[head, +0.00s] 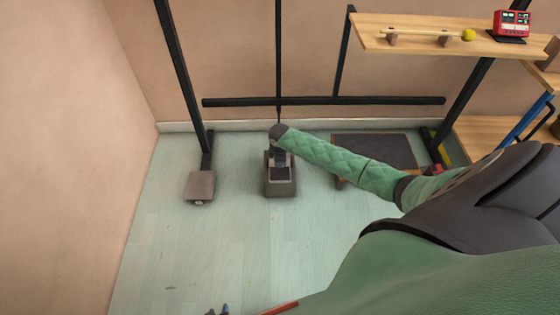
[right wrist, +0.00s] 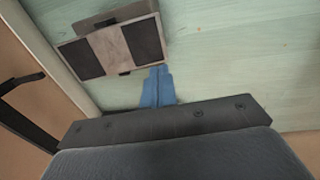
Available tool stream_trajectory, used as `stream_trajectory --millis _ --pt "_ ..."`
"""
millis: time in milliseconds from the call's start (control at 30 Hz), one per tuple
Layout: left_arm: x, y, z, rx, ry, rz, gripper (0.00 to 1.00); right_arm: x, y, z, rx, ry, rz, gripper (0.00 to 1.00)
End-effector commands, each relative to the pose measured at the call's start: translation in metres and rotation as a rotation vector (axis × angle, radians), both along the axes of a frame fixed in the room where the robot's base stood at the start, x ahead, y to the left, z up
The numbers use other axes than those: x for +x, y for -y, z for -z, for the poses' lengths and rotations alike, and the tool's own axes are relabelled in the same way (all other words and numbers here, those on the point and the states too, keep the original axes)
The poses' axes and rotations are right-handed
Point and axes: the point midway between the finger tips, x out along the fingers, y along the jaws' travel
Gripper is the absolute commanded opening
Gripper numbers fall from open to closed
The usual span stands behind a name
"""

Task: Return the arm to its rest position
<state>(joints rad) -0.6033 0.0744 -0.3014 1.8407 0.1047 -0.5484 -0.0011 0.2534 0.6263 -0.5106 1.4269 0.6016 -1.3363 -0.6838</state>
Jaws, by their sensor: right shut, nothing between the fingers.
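My right arm, in green quilted cover, crosses the head view from the right and ends in a dark joint above a grey block. My right gripper (right wrist: 158,86) shows in the right wrist view as blue fingers, shut and empty. It points toward the grey block with dark pads (right wrist: 120,45) and looks close to it in the picture; I cannot tell if they touch. My left gripper (head: 218,310) shows only as small dark and blue tips at the bottom edge of the head view. Most of it is cut off, so its opening is unclear.
A black metal frame stands along the wall, with a grey foot (head: 200,186) at left. A wooden shelf (head: 430,40) at upper right holds a yellow-headed mallet (head: 467,35) and a red device (head: 511,24). A dark panel (head: 375,152) lies low behind my arm.

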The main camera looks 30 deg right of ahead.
Motion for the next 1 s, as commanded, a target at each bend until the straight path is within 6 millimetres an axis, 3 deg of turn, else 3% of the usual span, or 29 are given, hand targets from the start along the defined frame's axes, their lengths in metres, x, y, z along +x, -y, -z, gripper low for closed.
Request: stream_trajectory --millis 200,833,1000 --pt "0.000 0.000 -0.001 0.000 0.000 0.000 0.36 -0.002 -0.001 -0.009 0.000 -0.001 -0.001 0.00" --pt "0.000 0.000 -0.001 0.000 0.000 0.000 0.36 -0.002 -0.002 -0.009 0.004 0.003 0.032 0.00" --pt "0.000 0.000 -0.001 0.000 0.000 0.000 0.36 0.019 -0.005 -0.012 0.038 0.114 0.155 0.00"
